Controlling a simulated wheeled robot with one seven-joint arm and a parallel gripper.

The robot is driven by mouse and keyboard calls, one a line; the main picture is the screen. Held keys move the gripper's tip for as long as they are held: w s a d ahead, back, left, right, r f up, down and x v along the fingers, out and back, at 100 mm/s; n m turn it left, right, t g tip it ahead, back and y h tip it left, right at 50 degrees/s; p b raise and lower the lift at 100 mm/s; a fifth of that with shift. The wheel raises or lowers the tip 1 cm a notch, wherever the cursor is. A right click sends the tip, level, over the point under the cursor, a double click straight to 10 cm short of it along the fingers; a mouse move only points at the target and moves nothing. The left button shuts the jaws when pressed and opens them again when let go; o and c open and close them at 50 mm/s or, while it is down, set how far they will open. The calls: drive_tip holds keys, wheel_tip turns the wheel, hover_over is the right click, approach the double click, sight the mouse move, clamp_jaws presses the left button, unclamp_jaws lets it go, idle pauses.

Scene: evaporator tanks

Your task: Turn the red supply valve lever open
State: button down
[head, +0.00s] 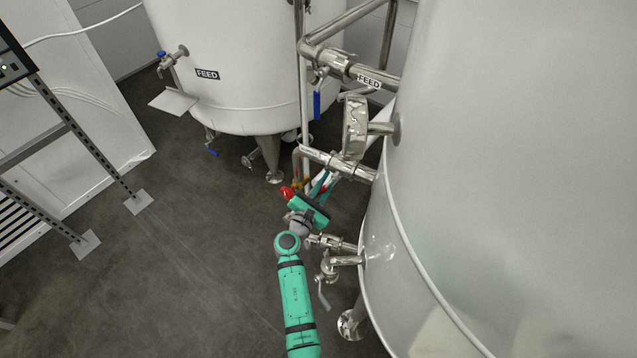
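My gripper (329,180) is at the middle of the head view, low beside the large right tank. Its two teal fingers point away from me and stand apart, with a gap between them. A small red piece (322,189), perhaps part of the supply valve lever, shows at the fingers, close to a white pipe. I cannot tell whether they touch it. A rounded red part (287,193) shows just left of the green gripper body; I cannot tell what it belongs to. The valve body and most of the lever are hidden or too small to make out.
The large right tank (520,150) stands close to my arm. Steel pipes (340,164) and a lower valve with a grey handle (323,293) stick out from it. A FEED tank (235,60) stands behind, a metal rack (85,160) at left. The floor (190,250) left of my arm is clear.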

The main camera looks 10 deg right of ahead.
drive_tip(key=shift+w+r, duration=0.15)
idle(0.3)
drive_tip(key=c, duration=1.8)
unclamp_jaws()
drive_tip(key=shift+o, duration=0.2)
drive_tip(key=v, duration=1)
drive_tip(key=shift+s+a, duration=0.2)
drive_tip(key=shift+s, duration=0.15)
